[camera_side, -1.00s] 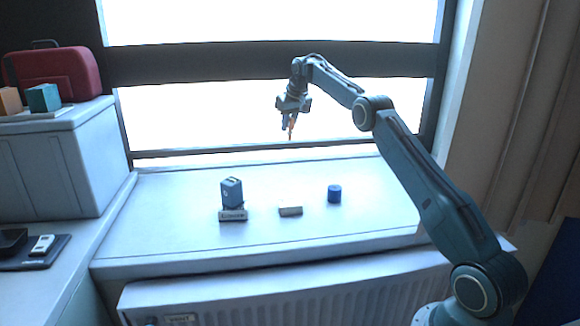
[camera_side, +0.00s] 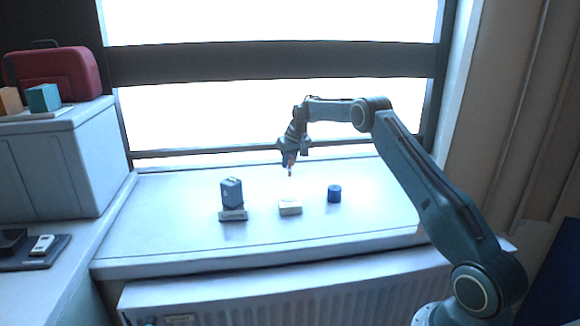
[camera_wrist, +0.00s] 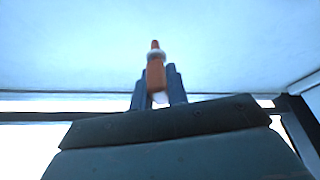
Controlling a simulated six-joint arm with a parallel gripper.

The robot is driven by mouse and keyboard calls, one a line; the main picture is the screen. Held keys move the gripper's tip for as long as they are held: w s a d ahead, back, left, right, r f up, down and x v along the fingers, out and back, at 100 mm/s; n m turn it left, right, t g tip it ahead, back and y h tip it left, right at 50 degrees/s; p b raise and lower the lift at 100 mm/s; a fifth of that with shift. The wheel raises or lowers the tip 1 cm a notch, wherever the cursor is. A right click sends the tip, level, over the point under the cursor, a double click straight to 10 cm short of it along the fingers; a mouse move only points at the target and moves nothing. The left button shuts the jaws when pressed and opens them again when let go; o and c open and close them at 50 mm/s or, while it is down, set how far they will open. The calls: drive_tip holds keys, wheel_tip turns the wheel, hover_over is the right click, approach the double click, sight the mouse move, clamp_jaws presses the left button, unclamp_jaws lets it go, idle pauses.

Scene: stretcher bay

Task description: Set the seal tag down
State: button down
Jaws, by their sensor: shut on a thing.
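My gripper (camera_side: 291,157) is shut on a small orange-red piece, seemingly the seal tag (camera_side: 290,172), and holds it in the air over the white ledge (camera_side: 370,225). In the side view the tag hangs below the jaws, above and behind a small pale block (camera_side: 290,208), apart from it. In the wrist view the tag (camera_wrist: 155,73) stands out past the two dark fingers (camera_wrist: 157,84), with a pale ring near its tip.
A blue-grey box (camera_side: 231,192) on a grey stand (camera_side: 233,215) is left of the pale block. A blue cylinder (camera_side: 334,194) is to its right. The ledge is clear around them. A window frame (camera_side: 250,60) rises behind.

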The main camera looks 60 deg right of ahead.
sight(293, 163)
drive_tip(key=shift+f, duration=3.1)
drive_tip(key=shift+f, duration=0.1)
drive_tip(key=c, duration=1.4)
unclamp_jaws()
drive_tip(key=v, duration=1.1)
drive_tip(key=shift+s+r, duration=0.15)
drive_tip(key=shift+r, duration=0.1)
drive_tip(key=shift+s+r, duration=0.15)
drive_tip(key=shift+r, duration=0.2)
